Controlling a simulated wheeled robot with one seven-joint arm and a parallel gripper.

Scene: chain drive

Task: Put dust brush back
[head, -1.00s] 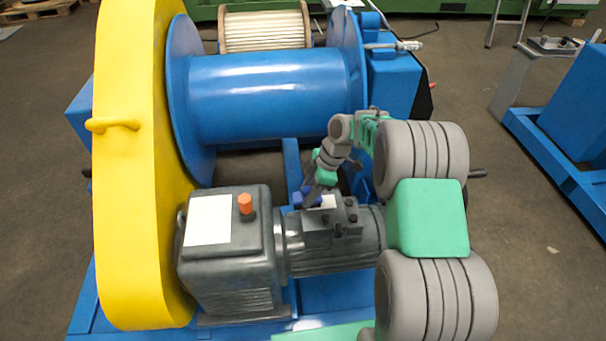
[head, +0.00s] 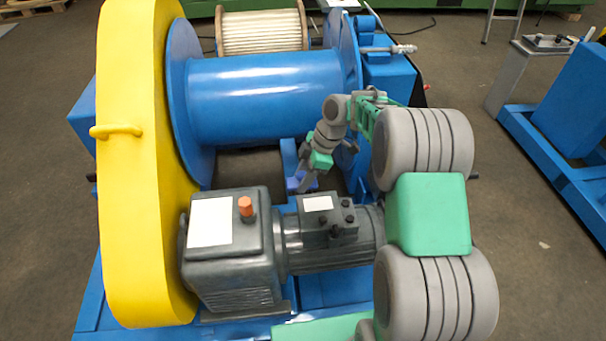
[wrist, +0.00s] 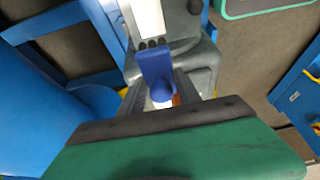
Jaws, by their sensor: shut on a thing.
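My gripper (head: 304,178) is shut on a blue object, taken to be the dust brush (wrist: 156,72), behind the grey motor (head: 335,240). In the wrist view the blue piece, with a rounded near end, sits between the two fingers of my gripper (wrist: 160,88). In the head view only a small blue part of the brush (head: 298,184) shows, against the blue frame. I cannot make out its bristles.
The yellow guard (head: 130,240) and blue drum (head: 265,95) stand left and behind. The grey gearbox (head: 230,265) adjoins the motor. At the right, a grey stand (head: 512,80) carries small items next to a blue machine (head: 570,120). Open floor (head: 460,120) lies between.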

